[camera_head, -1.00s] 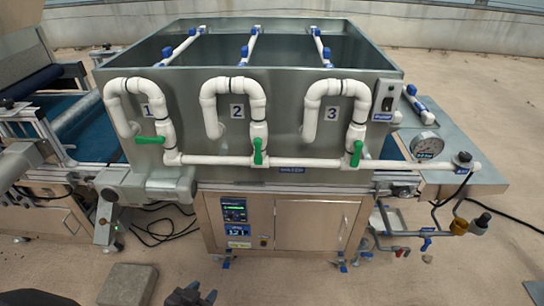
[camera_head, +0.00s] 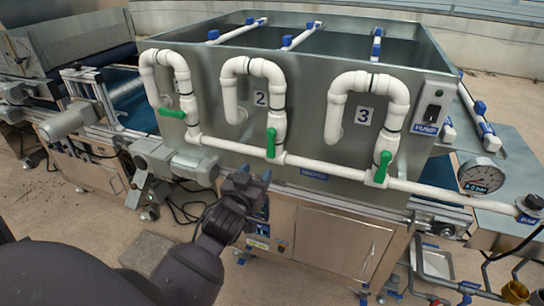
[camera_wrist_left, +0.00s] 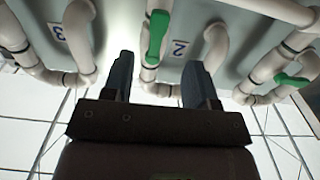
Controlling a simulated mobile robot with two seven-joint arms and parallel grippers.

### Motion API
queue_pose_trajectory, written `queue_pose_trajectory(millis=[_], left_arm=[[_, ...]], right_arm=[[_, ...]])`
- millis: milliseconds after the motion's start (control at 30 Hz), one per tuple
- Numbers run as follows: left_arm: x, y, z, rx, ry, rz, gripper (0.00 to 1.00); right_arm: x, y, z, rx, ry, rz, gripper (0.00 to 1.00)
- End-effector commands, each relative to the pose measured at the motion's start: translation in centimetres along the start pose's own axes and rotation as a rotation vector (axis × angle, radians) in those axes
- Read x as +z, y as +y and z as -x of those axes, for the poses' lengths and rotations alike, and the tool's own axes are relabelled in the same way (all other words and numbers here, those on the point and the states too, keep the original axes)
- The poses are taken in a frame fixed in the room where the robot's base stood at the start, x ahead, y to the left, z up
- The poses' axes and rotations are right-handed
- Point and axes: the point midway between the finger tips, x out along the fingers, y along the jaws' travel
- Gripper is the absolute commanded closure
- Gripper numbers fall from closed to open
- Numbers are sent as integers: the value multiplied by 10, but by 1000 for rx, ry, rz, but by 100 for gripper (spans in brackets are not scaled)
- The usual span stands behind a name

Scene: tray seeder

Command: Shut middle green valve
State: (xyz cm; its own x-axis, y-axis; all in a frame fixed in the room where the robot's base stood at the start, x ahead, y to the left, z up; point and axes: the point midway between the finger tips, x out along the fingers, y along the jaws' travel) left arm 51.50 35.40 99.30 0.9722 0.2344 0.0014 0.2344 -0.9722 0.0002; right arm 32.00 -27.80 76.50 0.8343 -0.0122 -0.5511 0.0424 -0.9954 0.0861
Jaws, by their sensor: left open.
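The middle green valve (camera_head: 271,143) sits on the white pipe below the number 2 label, its handle upright, along the pipe. My left gripper (camera_head: 254,174) is in front of the tank, lower and a little left of that handle in the head view. It is open and empty, apart from the valve. In the left wrist view, the middle green handle (camera_wrist_left: 157,36) shows beyond and between the two spread fingers (camera_wrist_left: 158,72). My right gripper is not in view.
The left green valve (camera_head: 172,113) has its handle sideways; the right green valve (camera_head: 383,167) has its handle upright. A white horizontal pipe (camera_head: 340,172) runs below the valves. A grey motor housing (camera_head: 175,160) stands left of my gripper. A pressure gauge (camera_head: 480,177) is at the right.

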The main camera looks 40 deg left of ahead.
Motion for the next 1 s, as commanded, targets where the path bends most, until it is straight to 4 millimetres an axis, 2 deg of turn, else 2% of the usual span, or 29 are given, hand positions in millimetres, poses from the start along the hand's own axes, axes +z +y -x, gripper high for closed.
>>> queue_pose_trajectory(millis=[267, 600, 800, 1000], left_arm=[[-1, 0, -39, 2, 1, -1, 47], [0, 0, -90, 1, -1, -2, 47], [1, 0, -102, 1, -2, -2, 47], [1, 0, -103, 1, -3, -2, 47]], right_arm=[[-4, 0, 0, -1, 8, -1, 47], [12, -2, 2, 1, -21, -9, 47], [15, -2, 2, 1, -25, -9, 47], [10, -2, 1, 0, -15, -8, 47]])
